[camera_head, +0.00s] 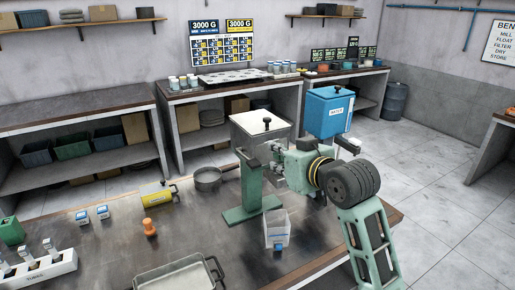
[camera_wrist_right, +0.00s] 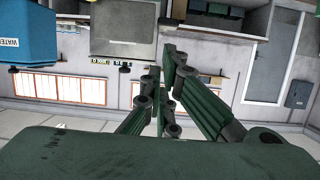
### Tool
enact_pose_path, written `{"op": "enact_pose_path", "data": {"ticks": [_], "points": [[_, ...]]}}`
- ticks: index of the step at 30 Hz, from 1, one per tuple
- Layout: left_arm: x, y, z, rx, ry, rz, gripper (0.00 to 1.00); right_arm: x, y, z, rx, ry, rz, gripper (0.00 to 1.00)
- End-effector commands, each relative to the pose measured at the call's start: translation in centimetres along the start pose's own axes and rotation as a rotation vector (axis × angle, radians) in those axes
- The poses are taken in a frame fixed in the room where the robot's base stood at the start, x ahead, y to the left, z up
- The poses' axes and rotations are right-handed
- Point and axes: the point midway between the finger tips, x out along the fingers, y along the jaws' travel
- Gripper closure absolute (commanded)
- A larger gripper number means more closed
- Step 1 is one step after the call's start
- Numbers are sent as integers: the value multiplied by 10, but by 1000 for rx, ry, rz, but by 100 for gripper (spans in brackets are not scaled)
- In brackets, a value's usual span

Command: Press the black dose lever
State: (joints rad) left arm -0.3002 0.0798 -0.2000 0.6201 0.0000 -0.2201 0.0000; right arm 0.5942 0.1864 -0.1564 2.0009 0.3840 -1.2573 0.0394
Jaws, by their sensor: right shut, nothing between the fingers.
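A flotation machine with a green stand (camera_head: 238,214) and a grey hopper (camera_head: 259,128) stands on the dark workbench (camera_head: 110,245). The hopper also shows in the right wrist view (camera_wrist_right: 123,35). My right gripper (camera_head: 272,160) is in front of the machine, just below the hopper, and it hides part of the stand. It is shut and empty, with its linkage in the right wrist view (camera_wrist_right: 160,78). I cannot make out the black dose lever for certain; whether the gripper touches it is unclear. My left gripper is out of view.
A blue water tank (camera_head: 329,112) stands right of the hopper, close to my right arm. A clear beaker (camera_head: 277,231) is under the arm. A pan (camera_head: 208,180), a yellow cylinder (camera_head: 160,196), an orange weight (camera_head: 149,228) and a metal tray (camera_head: 183,274) are on the bench.

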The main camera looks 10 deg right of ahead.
Motion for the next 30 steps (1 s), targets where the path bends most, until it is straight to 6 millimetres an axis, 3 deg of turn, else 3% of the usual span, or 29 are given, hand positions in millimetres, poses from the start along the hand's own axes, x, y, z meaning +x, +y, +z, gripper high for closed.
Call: {"op": "enact_pose_path", "data": {"ticks": [1, 4, 17, 23, 30], "points": [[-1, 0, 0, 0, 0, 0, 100, -4, -1, -15, -7, 21, -5, 100], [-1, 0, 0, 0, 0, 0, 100, -7, -3, -30, -14, 43, -11, 100], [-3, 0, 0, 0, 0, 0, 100, -6, -4, -34, -14, 48, -13, 100], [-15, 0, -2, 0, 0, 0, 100, 17, -4, -36, -12, 45, -15, 100], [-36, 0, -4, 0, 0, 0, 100, 65, -5, -40, -12, 45, -14, 100]]}}
